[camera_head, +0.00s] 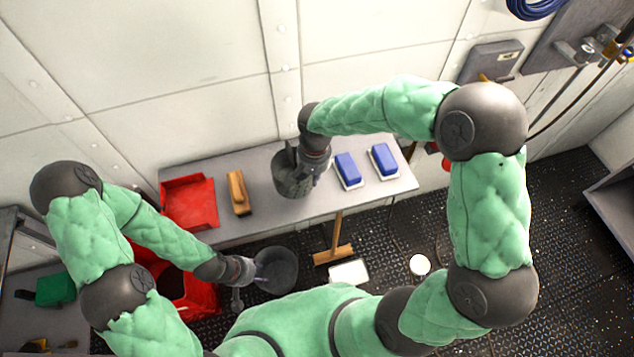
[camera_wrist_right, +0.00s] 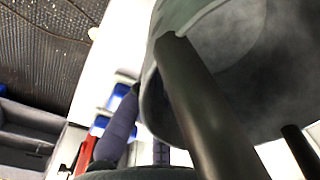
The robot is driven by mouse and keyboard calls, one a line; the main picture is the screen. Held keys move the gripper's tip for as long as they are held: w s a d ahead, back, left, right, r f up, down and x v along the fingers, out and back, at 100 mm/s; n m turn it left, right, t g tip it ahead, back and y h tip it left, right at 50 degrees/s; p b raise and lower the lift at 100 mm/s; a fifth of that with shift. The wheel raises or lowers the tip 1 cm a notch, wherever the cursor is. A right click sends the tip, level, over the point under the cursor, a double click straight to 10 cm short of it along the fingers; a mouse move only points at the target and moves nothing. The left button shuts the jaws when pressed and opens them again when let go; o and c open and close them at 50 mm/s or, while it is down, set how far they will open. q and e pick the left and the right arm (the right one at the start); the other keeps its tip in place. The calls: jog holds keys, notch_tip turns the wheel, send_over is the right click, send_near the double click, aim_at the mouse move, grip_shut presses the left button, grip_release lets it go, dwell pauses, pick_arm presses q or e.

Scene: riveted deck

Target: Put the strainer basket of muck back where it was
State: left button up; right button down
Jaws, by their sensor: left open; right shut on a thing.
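The strainer basket (camera_head: 292,184) looks like a dark grey round vessel at the back bench, below my right gripper (camera_head: 303,158). My right gripper is shut on it near its upper part. In the right wrist view the basket (camera_wrist_right: 225,50) fills the upper right, with dark fingers across it; its contents are not clear. I cannot tell whether it rests on the bench or hangs just above. My left gripper (camera_head: 243,271) is open, low in front of the bench, beside a dark round bowl-like thing (camera_head: 278,269); whether they touch is unclear.
The grey bench (camera_head: 225,222) carries a red tray (camera_head: 188,203), a tan brush (camera_head: 238,192) and two blue-and-white blocks (camera_head: 347,170), (camera_head: 382,160). A broom (camera_head: 333,253), a white block (camera_head: 348,272) and a red bin (camera_head: 197,296) are in front. The wall is close behind.

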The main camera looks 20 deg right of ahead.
jog(key=shift+w+d+f, duration=0.3)
jog(key=shift+d+f, duration=0.05)
jog(key=shift+f, duration=0.2)
jog(key=shift+w+d+f, duration=0.25)
jog(key=shift+d+f, duration=0.1)
jog(key=shift+f, duration=0.15)
jog(key=shift+f+b, duration=0.6)
jog(key=shift+f, duration=0.9)
jog(key=shift+f, duration=0.15)
jog(key=c, duration=1.4)
grip_release()
jog(key=shift+r, duration=0.2)
notch_tip(320, 180, up, 12)
jog(key=p, duration=0.2)
jog(key=shift+d+p, duration=0.2)
jog(key=shift+p, duration=0.2)
